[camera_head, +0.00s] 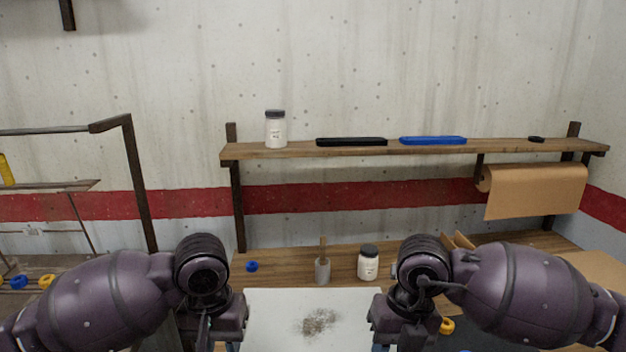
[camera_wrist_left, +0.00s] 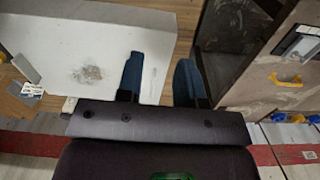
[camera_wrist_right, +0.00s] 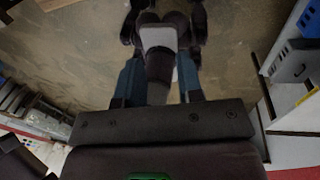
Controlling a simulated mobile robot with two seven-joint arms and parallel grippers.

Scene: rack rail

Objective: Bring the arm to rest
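My two purple arms come in from the lower left and lower right in the head view. My left gripper (camera_head: 226,346) points down at the left edge of the white work surface (camera_head: 270,325). The left wrist view shows its blue fingers (camera_wrist_left: 158,75) apart with nothing between them. My right gripper (camera_head: 385,348) hangs at the surface's right edge. The right wrist view shows its fingers (camera_wrist_right: 158,78) apart and empty, with parts of my own body and the floor beyond. Most of both grippers is cut off below the head view.
A dark patch of specks (camera_head: 317,321) lies on the white surface. Behind it stand a white jar (camera_head: 368,264) and a grey cup (camera_head: 322,271) with a handle. A shelf (camera_head: 300,151) above holds another jar (camera_head: 275,130), a black bar (camera_head: 351,142) and a blue bar (camera_head: 433,140).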

